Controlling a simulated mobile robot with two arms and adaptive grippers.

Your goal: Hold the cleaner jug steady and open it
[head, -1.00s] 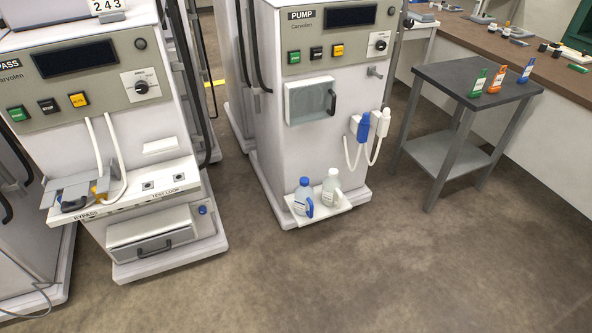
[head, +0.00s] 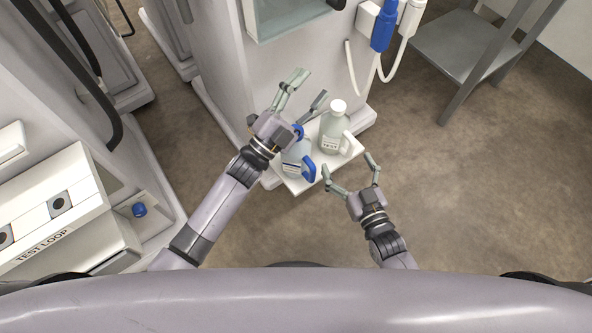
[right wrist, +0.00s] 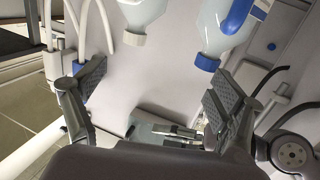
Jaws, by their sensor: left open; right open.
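Two jugs stand upright side by side on a small white shelf (head: 293,186) at the foot of the pump machine. One jug (head: 296,160) has a blue cap and blue handle; the other jug (head: 331,134) has a white cap and white handle. I cannot tell by label which is the cleaner. My left gripper (head: 313,84) is open above the blue-capped jug, partly hiding it. My right gripper (head: 347,164) is open and empty, in front of the white-capped jug. The right wrist view shows the white-capped jug (right wrist: 141,14) and blue-capped jug (right wrist: 221,26) upside down, beyond the open fingers.
The pump machine (head: 268,72) rises behind the shelf, with blue and white connectors (head: 382,30) and hoses hanging at its right. The test loop machine (head: 75,190) stands at the left. A grey side table (head: 455,45) is at the upper right. The floor at right is clear.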

